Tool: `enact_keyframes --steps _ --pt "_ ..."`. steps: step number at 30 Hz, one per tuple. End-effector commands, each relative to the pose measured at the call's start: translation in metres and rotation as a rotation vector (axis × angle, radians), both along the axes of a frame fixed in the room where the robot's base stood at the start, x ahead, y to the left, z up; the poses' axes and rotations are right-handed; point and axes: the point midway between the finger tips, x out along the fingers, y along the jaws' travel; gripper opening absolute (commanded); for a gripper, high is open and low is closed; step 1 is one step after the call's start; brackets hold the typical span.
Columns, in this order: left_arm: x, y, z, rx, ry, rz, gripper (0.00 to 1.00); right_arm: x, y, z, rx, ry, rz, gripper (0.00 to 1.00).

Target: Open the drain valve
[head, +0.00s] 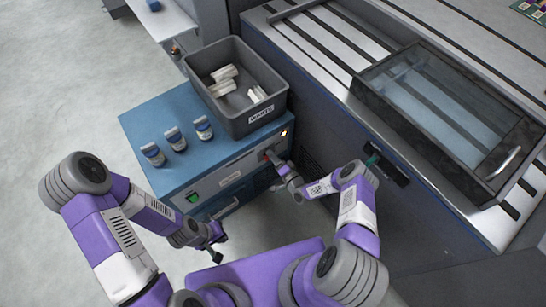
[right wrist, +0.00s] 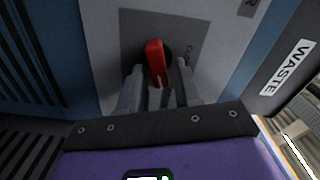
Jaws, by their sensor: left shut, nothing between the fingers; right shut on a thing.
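The drain valve's red handle (right wrist: 155,60) is on a grey plate (right wrist: 190,35) on the front of the blue cabinet (head: 200,172). In the head view it is a small red spot (head: 267,155), mostly hidden by my right gripper (head: 275,163). In the right wrist view my right gripper (right wrist: 160,82) has a finger on each side of the handle and is shut on it. The handle stands nearly upright in that view, tilted slightly. My left gripper (head: 218,246) is shut and empty, low in front of the cabinet's left part.
A grey bin labelled WASTE (head: 237,122) with white pieces stands on the cabinet top. Several small bottles (head: 175,139) stand beside it. A large machine with a glass-lidded cover (head: 440,115) is at the right. Open floor (head: 60,100) lies at the left.

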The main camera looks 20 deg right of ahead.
Motion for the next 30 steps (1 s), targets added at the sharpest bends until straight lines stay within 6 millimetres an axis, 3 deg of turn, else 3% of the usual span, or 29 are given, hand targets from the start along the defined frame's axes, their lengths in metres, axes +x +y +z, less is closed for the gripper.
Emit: enact_keyframes --steps 12,30 --pt "0.0 0.0 0.0 0.0 0.0 0.0 0.0 -0.0003 -0.0003 -0.004 0.248 0.092 0.0 0.03" --pt "0.0 0.0 0.0 0.0 0.0 0.0 0.0 -0.0003 0.0 -0.0047 0.317 0.117 0.0 0.03"
